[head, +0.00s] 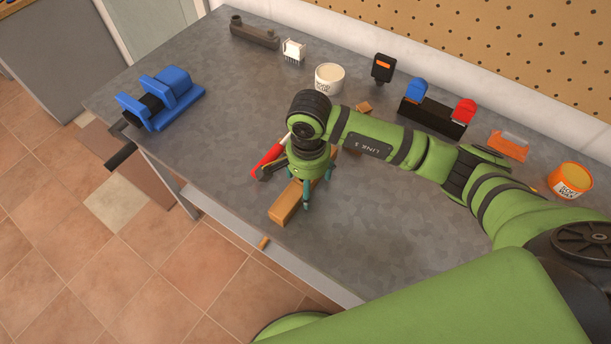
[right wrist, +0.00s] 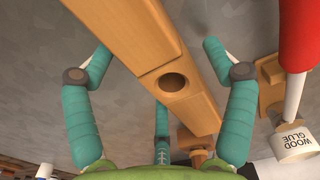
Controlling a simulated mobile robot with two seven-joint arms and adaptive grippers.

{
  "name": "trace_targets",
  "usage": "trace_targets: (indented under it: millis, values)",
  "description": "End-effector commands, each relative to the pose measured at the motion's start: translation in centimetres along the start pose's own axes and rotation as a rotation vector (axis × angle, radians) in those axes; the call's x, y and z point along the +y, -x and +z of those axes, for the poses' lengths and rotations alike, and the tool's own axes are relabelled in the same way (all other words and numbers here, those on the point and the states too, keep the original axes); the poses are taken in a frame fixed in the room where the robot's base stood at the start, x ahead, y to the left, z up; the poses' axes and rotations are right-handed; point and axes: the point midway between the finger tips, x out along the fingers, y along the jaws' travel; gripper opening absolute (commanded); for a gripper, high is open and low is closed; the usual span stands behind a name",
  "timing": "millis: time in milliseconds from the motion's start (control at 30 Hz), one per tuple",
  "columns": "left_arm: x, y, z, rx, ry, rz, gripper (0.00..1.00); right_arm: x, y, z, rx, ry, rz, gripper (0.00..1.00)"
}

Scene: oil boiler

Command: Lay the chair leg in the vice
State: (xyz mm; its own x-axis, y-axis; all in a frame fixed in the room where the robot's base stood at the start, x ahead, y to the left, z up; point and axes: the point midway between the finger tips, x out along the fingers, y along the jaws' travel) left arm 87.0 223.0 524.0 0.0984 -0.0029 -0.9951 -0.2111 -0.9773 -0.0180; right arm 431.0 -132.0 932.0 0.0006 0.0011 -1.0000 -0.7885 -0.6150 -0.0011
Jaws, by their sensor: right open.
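The chair leg (head: 287,205) is a square light-wood bar lying on the grey workbench near its front edge. In the right wrist view the chair leg (right wrist: 160,62) runs diagonally between my spread fingers, with a round dark hole in its face. My right gripper (head: 308,188) is over the leg, pointing down, and its fingers are open on both sides in the wrist view (right wrist: 158,55). The arm hides part of the leg. The blue vice (head: 175,88) with dark jaws and a handle is at the bench's left end. My left gripper is not in view.
A red-handled tool (head: 267,160) lies close left of the leg. Small wood blocks (head: 363,107) lie behind my arm. A white wood glue tub (head: 329,80), a dark rack (head: 432,116) and an orange tin (head: 570,180) stand towards the back. Bench between vice and leg is mostly clear.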

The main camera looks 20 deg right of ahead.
Motion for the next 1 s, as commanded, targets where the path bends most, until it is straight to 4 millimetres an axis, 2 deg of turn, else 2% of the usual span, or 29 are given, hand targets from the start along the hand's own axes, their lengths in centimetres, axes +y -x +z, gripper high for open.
trace_targets:
  millis: [167, 200, 367, 467, 500, 767, 867, 1000]
  values:
    - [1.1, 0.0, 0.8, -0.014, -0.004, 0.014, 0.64, 0.0, -0.1, 0.0, 0.001, 0.001, -0.001, 0.84]
    - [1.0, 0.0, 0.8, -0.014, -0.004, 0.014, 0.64, 0.0, -0.1, 0.0, 0.001, 0.001, 0.0, 0.8]
    - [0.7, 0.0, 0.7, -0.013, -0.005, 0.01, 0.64, 0.0, -0.1, 0.0, 0.001, 0.0, 0.0, 0.16]
    - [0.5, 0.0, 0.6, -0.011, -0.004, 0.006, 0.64, 0.0, -0.1, 0.0, 0.001, 0.0, 0.0, 0.16]
    - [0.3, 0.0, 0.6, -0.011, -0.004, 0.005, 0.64, 0.0, 0.0, -0.1, 0.001, 0.0, -0.001, 0.1]
    - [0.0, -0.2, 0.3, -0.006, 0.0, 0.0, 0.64, -0.1, 0.2, -0.1, 0.001, 0.0, -0.002, 0.09]
    - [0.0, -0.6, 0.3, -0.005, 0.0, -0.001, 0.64, -0.1, 0.8, -0.1, 0.003, 0.001, -0.003, 0.09]
    - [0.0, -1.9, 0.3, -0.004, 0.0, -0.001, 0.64, -0.2, 2.6, -0.2, 0.006, 0.002, -0.009, 0.09]
